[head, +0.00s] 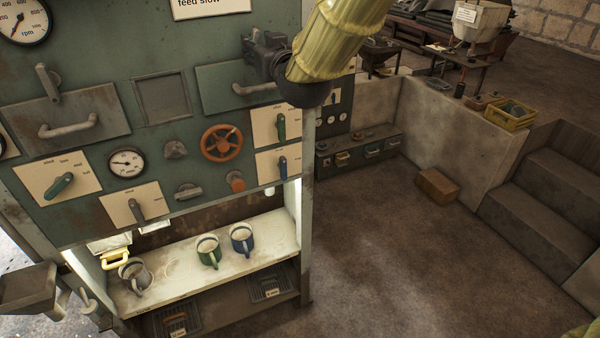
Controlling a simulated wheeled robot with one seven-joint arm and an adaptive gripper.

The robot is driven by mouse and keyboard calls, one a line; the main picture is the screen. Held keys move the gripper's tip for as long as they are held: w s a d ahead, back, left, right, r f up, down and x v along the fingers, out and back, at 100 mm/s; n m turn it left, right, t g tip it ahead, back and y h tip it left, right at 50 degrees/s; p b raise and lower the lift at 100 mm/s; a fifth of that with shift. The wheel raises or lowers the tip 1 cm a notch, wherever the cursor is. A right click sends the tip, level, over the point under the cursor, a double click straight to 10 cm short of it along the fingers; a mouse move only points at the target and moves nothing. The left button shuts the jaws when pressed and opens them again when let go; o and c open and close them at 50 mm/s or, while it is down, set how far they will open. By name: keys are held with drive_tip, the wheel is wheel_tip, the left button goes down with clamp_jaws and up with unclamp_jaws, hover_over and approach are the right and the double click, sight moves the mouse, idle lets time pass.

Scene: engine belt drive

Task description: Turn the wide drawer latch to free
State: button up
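A grey lever-like latch (47,82) stands at the upper edge of the left drawer front (95,112), steeply upright and leaning slightly left. This drawer front has a wide bar handle (68,128). A second drawer front (215,85) with a bar handle (255,89) is on the right of the panel. I cannot tell for sure which one is the wide drawer. My gripper (262,55) is in front of the top of the right drawer and hides what is there, perhaps a latch. Its fingers are dark and small, so their opening is unclear.
The green panel also carries an orange handwheel (222,143), dials and several switch levers. A lit shelf (180,265) below holds mugs. The floor (390,265) to the right is open, with a brown block (437,186) and steps (535,200) beyond.

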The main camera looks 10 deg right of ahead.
drive_tip(key=b+v, duration=0.3)
drive_tip(key=v, duration=0.4)
drive_tip(key=d+f+m+g+h+b, duration=0.1)
drive_tip(key=d+f+g, duration=0.1)
drive_tip(key=f, duration=1.2)
drive_tip(key=d+f+g+h+b, duration=0.1)
drive_tip(key=d+f+g+b, duration=0.1)
drive_tip(key=f, duration=1.3)
drive_tip(key=shift+d+f+m, duration=0.2)
drive_tip(key=shift+d+m, duration=0.2)
drive_tip(key=shift+d, duration=0.4)
drive_tip(key=shift+s+f, duration=0.1)
drive_tip(key=shift+s, duration=0.05)
